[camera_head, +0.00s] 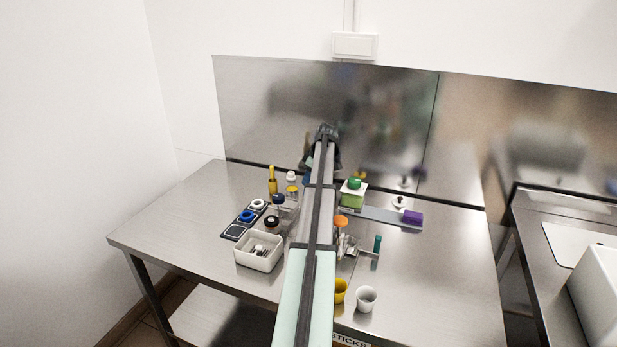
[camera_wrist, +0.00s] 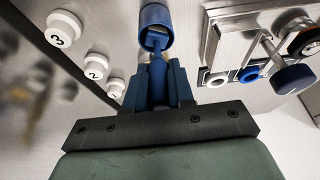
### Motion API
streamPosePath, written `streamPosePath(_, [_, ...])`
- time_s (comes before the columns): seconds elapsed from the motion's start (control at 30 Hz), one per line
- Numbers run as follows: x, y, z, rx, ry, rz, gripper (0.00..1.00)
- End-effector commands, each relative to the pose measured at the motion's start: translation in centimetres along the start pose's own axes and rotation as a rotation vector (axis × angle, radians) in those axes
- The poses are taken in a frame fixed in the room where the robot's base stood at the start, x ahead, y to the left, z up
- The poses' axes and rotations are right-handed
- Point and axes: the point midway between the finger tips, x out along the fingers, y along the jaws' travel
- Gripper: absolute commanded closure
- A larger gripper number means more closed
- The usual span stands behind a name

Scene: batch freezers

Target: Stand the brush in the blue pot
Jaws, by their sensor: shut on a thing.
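In the wrist view, my gripper (camera_wrist: 157,75) has its two blue fingers closed on a slim blue piece, which I take to be the brush's handle (camera_wrist: 157,72). The handle points straight away from me toward the round mouth of the blue pot (camera_wrist: 155,15). A small pale patch shows in that mouth; I cannot tell whether it is part of the brush, or whether the brush is inside or only in front of the pot. In the head view my arm covers the gripper and brush. A bit of blue (camera_head: 306,178) shows left of the arm; I cannot tell what it is.
White numbered caps (camera_wrist: 96,67) stand left of the fingers. A ring panel (camera_wrist: 216,80) and a blue-knobbed clamp (camera_wrist: 293,78) are close on the right. In the head view, a white bin (camera_head: 244,254), yellow pot (camera_head: 341,290) and white pot (camera_head: 366,304) share the steel table.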

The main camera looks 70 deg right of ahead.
Motion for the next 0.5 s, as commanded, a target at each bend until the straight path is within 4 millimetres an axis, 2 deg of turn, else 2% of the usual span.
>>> streamPosePath(0.5, [0.75, 0.0, 0.27, 0.0, 0.0, 0.001, 1.0])
